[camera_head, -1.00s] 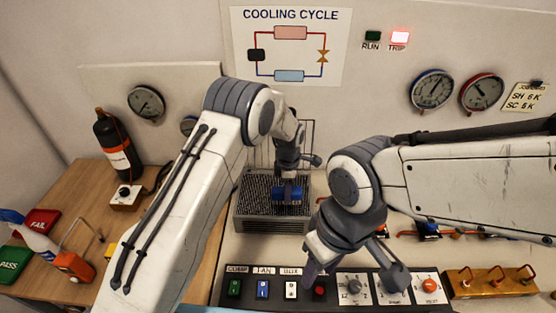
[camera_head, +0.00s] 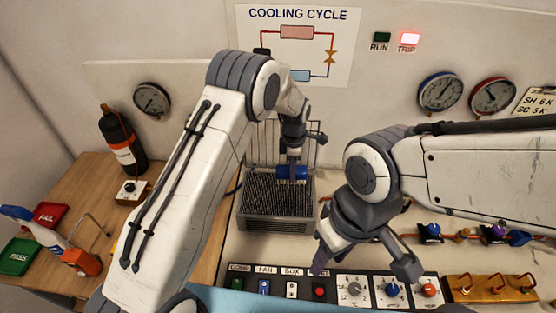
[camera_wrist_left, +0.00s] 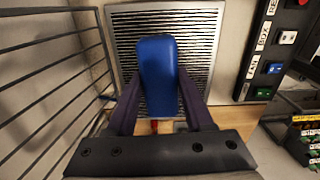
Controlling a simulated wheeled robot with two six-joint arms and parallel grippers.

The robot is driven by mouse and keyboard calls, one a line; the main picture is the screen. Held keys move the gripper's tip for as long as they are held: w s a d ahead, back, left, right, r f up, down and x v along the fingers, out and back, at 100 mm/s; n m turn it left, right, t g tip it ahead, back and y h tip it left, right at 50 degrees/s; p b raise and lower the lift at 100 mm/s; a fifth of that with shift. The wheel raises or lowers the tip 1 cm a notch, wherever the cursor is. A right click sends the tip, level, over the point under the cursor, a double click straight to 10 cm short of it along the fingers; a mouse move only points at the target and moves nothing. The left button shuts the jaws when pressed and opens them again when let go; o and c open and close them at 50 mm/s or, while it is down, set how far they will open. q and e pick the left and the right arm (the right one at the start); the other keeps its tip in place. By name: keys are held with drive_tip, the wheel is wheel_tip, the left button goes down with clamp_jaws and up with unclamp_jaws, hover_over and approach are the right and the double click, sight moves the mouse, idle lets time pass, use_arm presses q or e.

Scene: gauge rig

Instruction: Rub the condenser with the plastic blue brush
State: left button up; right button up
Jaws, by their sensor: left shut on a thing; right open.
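The condenser (camera_head: 275,205) is a grey finned block with a dark bristly-looking top, standing behind the switch panel. It also shows in the left wrist view (camera_wrist_left: 204,22) as a light frame with dark slats. My left gripper (camera_head: 292,168) is shut on the blue brush (camera_head: 291,173) at the condenser's back edge. In the left wrist view the brush (camera_wrist_left: 157,65) sits between the two fingers of the gripper (camera_wrist_left: 158,102), over the slats. Whether it touches them I cannot tell. My right gripper (camera_head: 362,262) is open and empty above the switch panel.
A wire rack (camera_head: 308,140) stands right behind the condenser. The switch panel (camera_head: 335,300) lies in front. Valves (camera_head: 430,232) on pipes and a brass block (camera_head: 490,288) are at the right.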

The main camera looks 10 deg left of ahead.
use_arm(q)
drive_tip(key=shift+r+p, duration=0.5)
drive_tip(key=shift+r, duration=0.6)
